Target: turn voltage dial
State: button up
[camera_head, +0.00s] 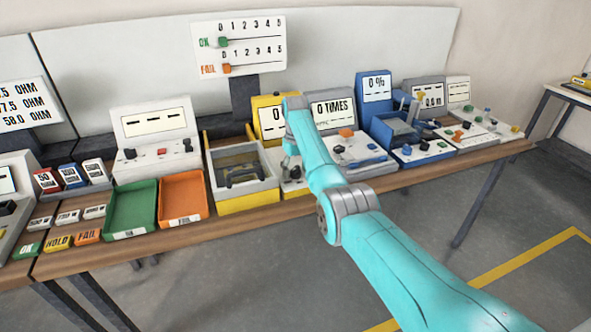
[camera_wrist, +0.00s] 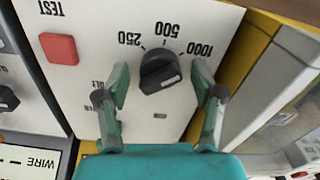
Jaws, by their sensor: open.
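The voltage dial (camera_wrist: 160,72) is a round black knob on a white panel (camera_wrist: 160,122) in the wrist view. The labels 250, 500 and 1000 stand around it, upside down in this view. A small white mark shows on the knob's lower right side; I cannot tell which label it is set to. My gripper (camera_wrist: 162,76) is open, one teal finger on each side of the knob, with gaps visible. Whether the fingertips reach knob depth is unclear.
A red TEST button (camera_wrist: 59,48) is on the same panel, left of the dial. Green (camera_head: 131,208) and orange (camera_head: 183,199) trays are farther left.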

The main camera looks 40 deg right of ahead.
aim_at(295, 168)
notch_tip(295, 168, up, 12)
dwell(0.5)
dwell(0.4)
